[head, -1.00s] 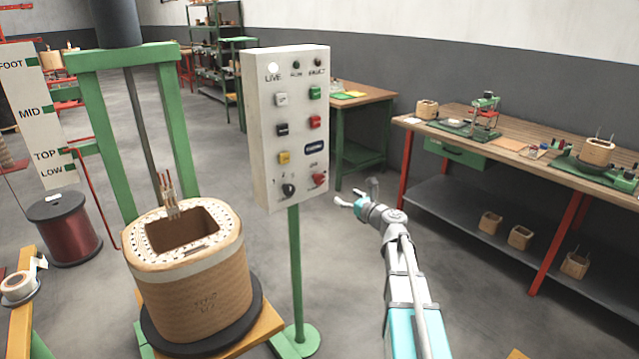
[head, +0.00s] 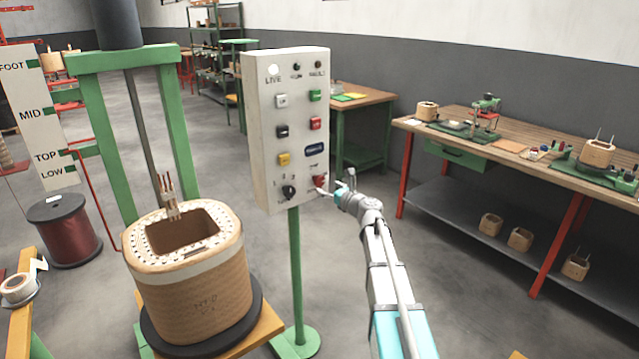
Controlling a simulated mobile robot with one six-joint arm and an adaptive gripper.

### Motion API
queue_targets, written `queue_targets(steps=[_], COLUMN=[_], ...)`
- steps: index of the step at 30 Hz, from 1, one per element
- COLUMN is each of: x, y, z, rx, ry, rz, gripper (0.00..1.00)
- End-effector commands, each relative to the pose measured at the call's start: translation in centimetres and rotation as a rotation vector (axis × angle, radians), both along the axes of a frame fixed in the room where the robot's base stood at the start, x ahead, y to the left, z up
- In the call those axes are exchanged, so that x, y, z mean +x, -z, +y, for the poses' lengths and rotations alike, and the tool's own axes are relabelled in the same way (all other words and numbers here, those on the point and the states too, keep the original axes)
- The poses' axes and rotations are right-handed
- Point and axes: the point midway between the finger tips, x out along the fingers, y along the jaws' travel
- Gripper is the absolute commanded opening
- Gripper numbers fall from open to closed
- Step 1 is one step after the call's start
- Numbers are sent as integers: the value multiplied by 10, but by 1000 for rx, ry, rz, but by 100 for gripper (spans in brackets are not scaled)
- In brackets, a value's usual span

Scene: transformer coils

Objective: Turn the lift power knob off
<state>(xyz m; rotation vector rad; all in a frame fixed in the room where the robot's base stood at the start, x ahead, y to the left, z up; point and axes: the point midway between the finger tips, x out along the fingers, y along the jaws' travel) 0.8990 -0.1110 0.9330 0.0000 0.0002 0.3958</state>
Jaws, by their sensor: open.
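The control box (head: 262,130) is a pale upright panel on a green post. Low on its face are a black rotary knob (head: 289,192) at left and a red knob (head: 319,181) at right. The labels by the knobs are too small to read, so I cannot tell which one is lift power. The LIVE lamp (head: 273,71) glows white. My gripper (head: 335,184) is open at the box's lower right. One finger reaches across to the red knob and overlaps its lower edge; contact is unclear. The other finger is to the right of the box.
A wound coil (head: 195,290) stands on a black disc left of the post, beneath a green frame (head: 90,130). A long workbench (head: 480,135) is at right, and a smaller green table (head: 365,100) is behind the box. Floor between them is clear.

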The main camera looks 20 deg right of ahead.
Motion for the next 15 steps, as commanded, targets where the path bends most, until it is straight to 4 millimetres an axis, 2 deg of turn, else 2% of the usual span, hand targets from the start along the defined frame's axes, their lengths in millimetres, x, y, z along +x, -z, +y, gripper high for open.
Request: queue_targets(steps=[1, 6, 15], x=[11, 31, 46], y=[0, 0, 0], z=[2, 12, 18], rx=[0, 0, 0], ry=[0, -1, 2], rz=[0, 0, 0], gripper=[93, 93, 93])
